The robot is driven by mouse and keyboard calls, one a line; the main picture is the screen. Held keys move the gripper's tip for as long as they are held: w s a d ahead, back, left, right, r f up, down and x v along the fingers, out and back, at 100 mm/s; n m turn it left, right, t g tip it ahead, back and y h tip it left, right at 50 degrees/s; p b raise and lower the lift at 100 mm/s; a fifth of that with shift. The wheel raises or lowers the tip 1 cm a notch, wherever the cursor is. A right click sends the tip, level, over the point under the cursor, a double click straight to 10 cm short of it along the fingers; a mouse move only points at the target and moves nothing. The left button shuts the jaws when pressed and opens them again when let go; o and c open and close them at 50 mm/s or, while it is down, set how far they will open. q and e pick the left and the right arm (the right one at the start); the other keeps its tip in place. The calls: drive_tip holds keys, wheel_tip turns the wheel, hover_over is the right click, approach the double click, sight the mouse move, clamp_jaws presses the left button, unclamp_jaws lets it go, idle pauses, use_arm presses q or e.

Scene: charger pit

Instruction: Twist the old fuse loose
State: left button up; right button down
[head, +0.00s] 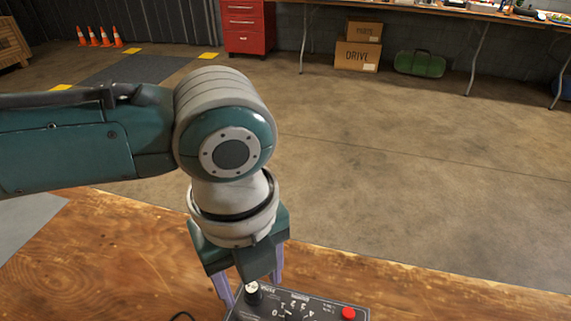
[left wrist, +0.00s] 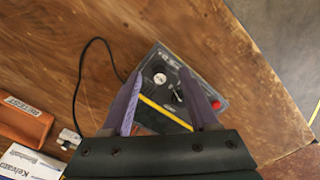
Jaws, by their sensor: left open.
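The old fuse looks like the pale round cap (head: 252,289) on the dark control box (head: 330,303) at the bottom of the head view. In the left wrist view the same cap (left wrist: 160,78) sits near the upper left of the box (left wrist: 209,82). My left gripper (head: 250,287) points down over the box, and its two purple fingers stand apart. In the left wrist view the open fingers (left wrist: 165,86) show on either side of the cap, with nothing gripped between them. I cannot tell how far the fingertips are above the cap. My right gripper is not in view.
The box has a dial (left wrist: 177,94) and a red button (head: 348,313). A black cable (left wrist: 82,75) runs from it over the wooden table (head: 110,250).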

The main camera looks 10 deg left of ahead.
use_arm(q)
drive_tip(key=shift+f, duration=0.2)
drive_tip(key=shift+c, duration=0.2)
clamp_jaws()
